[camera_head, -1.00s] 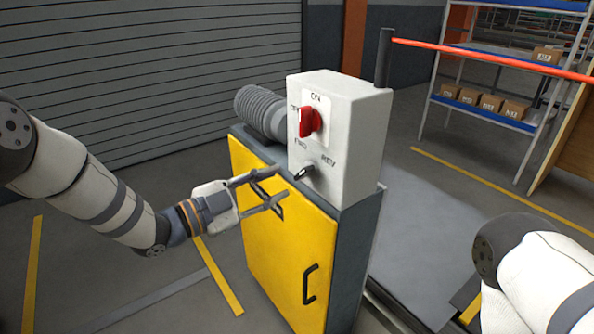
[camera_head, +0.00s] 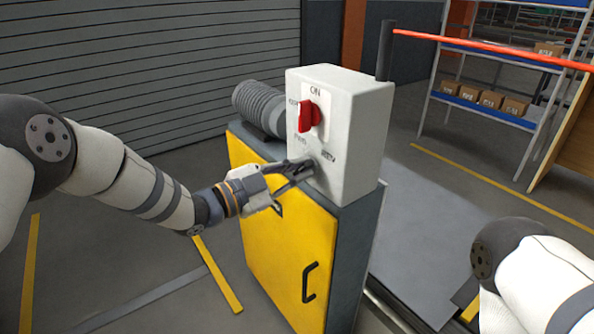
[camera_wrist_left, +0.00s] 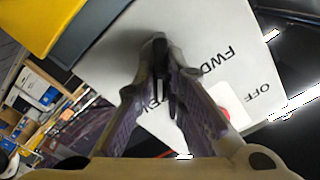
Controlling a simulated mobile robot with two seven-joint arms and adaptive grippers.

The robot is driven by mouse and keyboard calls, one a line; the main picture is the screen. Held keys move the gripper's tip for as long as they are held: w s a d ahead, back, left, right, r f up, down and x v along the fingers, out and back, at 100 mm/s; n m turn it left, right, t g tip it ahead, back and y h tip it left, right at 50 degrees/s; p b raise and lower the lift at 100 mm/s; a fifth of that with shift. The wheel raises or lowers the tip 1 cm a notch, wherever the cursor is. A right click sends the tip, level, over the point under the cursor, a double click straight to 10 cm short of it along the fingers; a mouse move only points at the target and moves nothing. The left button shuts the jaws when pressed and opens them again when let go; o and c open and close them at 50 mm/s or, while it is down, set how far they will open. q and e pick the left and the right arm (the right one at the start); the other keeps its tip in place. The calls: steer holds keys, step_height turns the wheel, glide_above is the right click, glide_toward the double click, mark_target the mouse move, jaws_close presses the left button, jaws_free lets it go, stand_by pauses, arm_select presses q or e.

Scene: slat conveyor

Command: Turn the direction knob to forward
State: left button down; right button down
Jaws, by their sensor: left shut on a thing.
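The grey-white control box (camera_head: 345,150) stands on the yellow cabinet, with a red switch (camera_head: 309,116) near the ON label. The dark direction knob sits below it between the FWD and REV labels. My left gripper (camera_head: 304,168) is at the knob and largely hides it in the head view. In the left wrist view the dark knob (camera_wrist_left: 158,55) shows between the fingertips of my left gripper (camera_wrist_left: 162,72), which is shut on it. The FWD label is clear there; REV is partly hidden by a finger. Which label the knob points at is hard to tell. My right gripper is out of view.
The yellow cabinet (camera_head: 290,245) has a black handle (camera_head: 310,282) and stands beside the grey conveyor (camera_head: 420,240). A ribbed grey motor (camera_head: 258,108) is behind the box. An orange-red bar (camera_head: 480,50) extends right from a dark post. Shelves with cartons (camera_head: 490,99) stand at the back right.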

arm_select(q)
steer(key=n, duration=0.3)
steer(key=shift+a+n, duration=0.1)
steer(key=shift+n, duration=0.3)
steer(key=n+b, duration=0.1)
steer(key=n, duration=0.3)
steer(key=shift+w+n, duration=0.1)
steer(key=shift+n, duration=0.2)
steer(key=shift+w+a+n+b, duration=0.1)
steer(key=shift+n+b, duration=0.1)
steer(key=shift+n, duration=1.65)
steer(key=shift+w+a+n+b, duration=0.1)
steer(key=shift+n+b, duration=0.1)
steer(key=shift+n, duration=1.65)
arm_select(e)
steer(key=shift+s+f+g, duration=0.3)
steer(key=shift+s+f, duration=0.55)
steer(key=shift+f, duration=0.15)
arm_select(q)
steer(key=c, duration=1.7)
jaws_free()
steer(key=shift+o, duration=0.2)
